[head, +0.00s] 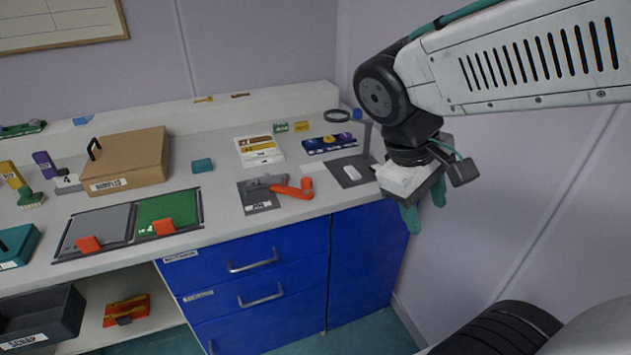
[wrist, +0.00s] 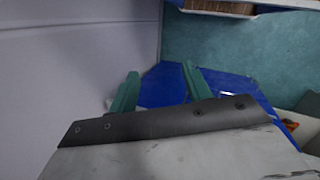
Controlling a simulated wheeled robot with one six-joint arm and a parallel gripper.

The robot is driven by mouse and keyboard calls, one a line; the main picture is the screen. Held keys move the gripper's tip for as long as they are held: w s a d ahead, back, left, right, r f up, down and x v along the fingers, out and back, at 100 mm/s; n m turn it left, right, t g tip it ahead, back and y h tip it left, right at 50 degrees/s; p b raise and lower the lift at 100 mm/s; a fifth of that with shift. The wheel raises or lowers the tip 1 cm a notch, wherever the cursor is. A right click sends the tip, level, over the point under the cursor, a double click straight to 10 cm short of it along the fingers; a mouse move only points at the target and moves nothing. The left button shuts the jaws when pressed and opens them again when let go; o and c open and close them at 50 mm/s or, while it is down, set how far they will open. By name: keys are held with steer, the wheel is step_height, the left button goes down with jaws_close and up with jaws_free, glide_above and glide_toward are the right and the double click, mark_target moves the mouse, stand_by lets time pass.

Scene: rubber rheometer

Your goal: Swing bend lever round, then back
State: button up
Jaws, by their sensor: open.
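The bend lever (head: 290,190) is an orange-red arm with an upright round knob at its right end. It is mounted on a grey plate (head: 262,203) near the front edge of the counter, and points to the right. My gripper (head: 423,220) hangs to the right of the counter, beyond its front right corner and well apart from the lever. Its two teal fingers are spread and empty. In the wrist view the fingers (wrist: 158,90) show with a clear gap; the lever is not recognisable there.
A magnifier stand (head: 352,172) stands at the counter's right end, near my arm. Left of the lever lie a green and grey two-panel tray (head: 130,225) and a cardboard box (head: 130,160). Blue drawers (head: 255,285) are below. The wall is close on the right.

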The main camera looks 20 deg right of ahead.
steer(key=w+d+f+n+h, duration=0.2)
steer(key=w+n+h, duration=0.35)
steer(key=w, duration=0.25)
steer(key=n+t+h, duration=0.3)
steer(key=n+t, duration=1.1)
steer(key=n, duration=0.4)
glide_toward(303, 186)
steer(key=x, duration=0.4)
steer(key=shift+d, duration=0.1)
steer(key=x, duration=0.7)
steer(key=shift+w+d, duration=0.15)
steer(key=shift+d, duration=0.05)
jaws_close()
steer(key=shift+n, duration=0.25)
